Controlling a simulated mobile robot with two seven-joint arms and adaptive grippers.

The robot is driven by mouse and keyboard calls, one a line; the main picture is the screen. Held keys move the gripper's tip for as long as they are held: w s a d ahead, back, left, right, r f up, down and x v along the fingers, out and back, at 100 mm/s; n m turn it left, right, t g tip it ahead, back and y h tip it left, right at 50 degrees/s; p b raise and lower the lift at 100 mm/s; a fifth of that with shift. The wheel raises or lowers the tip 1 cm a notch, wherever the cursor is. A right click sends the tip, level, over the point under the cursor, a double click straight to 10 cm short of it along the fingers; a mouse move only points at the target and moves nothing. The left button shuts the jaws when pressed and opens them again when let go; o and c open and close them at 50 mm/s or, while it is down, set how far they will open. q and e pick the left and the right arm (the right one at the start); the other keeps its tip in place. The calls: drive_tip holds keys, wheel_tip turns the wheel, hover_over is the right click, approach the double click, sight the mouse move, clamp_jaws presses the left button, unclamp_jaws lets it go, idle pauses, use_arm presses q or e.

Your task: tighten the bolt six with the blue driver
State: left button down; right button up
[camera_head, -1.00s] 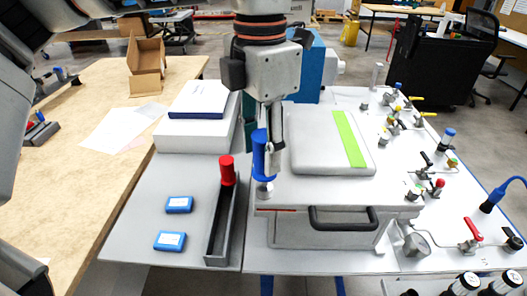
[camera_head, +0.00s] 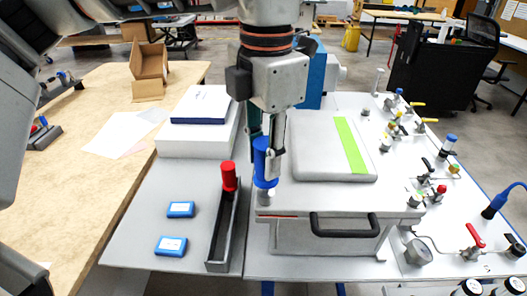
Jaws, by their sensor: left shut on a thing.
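The blue driver (camera_head: 260,157) stands upright at the front left corner of the white analyser. My left gripper (camera_head: 271,150) is shut on the driver, with its fingers pointing down. The driver's lower end is over a grey bolt-like piece (camera_head: 266,197) at that corner; I cannot tell whether they touch. The analyser (camera_head: 285,199) has a grey lid (camera_head: 310,150) with a green stripe and a black front handle (camera_head: 345,226). No bolt number is readable. My right gripper is not in view.
A red-handled driver (camera_head: 229,176) stands in a narrow dark tray (camera_head: 218,255) left of the analyser. Two blue boxes (camera_head: 181,209) lie beside it. Valves and gauges (camera_head: 418,251) line the right side.

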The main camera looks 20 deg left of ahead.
use_arm(q)
drive_tip(key=shift+r+m+p, duration=0.2)
drive_tip(key=shift+m+p, duration=1.1)
drive_tip(key=shift+m, duration=0.1)
drive_tip(key=m+p, duration=0.2)
drive_tip(key=shift+w+a+m, duration=0.1)
drive_tip(key=shift+w+m, duration=0.1)
drive_tip(key=shift+m, duration=0.1)
drive_tip(key=c, duration=1.8)
unclamp_jaws()
drive_tip(key=shift+f, duration=0.25)
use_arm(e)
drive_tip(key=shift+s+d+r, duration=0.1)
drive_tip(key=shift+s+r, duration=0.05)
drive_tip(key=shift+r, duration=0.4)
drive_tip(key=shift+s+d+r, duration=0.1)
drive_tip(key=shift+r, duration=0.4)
use_arm(q)
drive_tip(key=shift+o, duration=0.2)
drive_tip(key=shift+d, duration=0.25)
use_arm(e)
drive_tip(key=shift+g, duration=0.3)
use_arm(q)
clamp_jaws()
drive_tip(key=shift+r, duration=0.1)
